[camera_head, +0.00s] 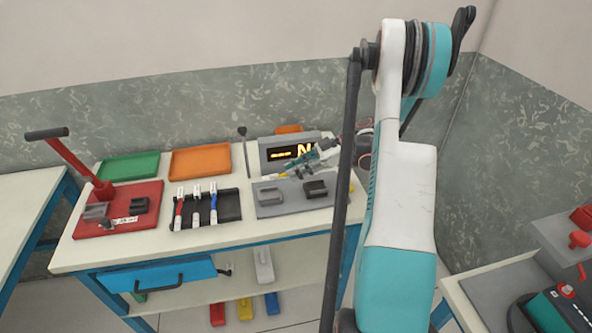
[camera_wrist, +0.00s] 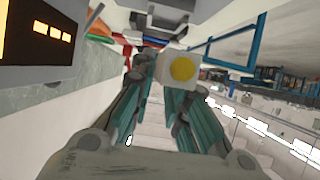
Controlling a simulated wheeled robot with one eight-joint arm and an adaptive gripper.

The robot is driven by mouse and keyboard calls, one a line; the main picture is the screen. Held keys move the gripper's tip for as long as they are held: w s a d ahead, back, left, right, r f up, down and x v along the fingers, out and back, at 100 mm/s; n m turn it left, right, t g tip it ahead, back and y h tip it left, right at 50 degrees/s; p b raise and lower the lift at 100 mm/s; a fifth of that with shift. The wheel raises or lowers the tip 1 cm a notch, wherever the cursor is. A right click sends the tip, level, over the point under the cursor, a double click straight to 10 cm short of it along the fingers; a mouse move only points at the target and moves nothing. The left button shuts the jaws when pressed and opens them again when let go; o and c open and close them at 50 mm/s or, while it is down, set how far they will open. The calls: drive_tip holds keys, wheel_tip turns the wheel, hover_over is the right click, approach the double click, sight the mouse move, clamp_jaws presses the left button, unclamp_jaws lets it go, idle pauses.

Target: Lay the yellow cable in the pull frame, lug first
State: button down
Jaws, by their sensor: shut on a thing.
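My gripper (camera_head: 303,169) is shut on the yellow cable, above the grey plate at the bench's right end. In the wrist view a white block with a yellow round face (camera_wrist: 182,70), which looks like part of the yellow cable, sits between the fingertips. In the head view a bit of yellow (camera_head: 272,177) shows left of the fingers; the lug cannot be made out. What looks like the pull frame (camera_head: 268,208) is a grey plate with two dark blocks (camera_head: 315,188), below the gripper. The blocks look empty; the arm hides the right side.
A display box (camera_head: 270,153) stands close behind the gripper. A black rack (camera_head: 230,212) with red, white and blue cables lies to the left. Beyond it is a red base (camera_head: 85,229) with a tall lever. Green (camera_head: 130,167) and orange trays (camera_head: 200,161) lie behind.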

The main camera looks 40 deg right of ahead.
sight(297, 194)
drive_tip(key=shift+d+b, duration=0.1)
drive_tip(key=shift+b, duration=0.2)
drive_tip(key=shift+f+b, duration=2.65)
drive_tip(key=shift+f, duration=0.7)
drive_tip(key=c, duration=1.5)
unclamp_jaws()
drive_tip(key=v, duration=0.7)
drive_tip(key=shift+s+d, duration=0.1)
drive_tip(key=shift+d, duration=0.1)
drive_tip(key=shift+r, duration=0.1)
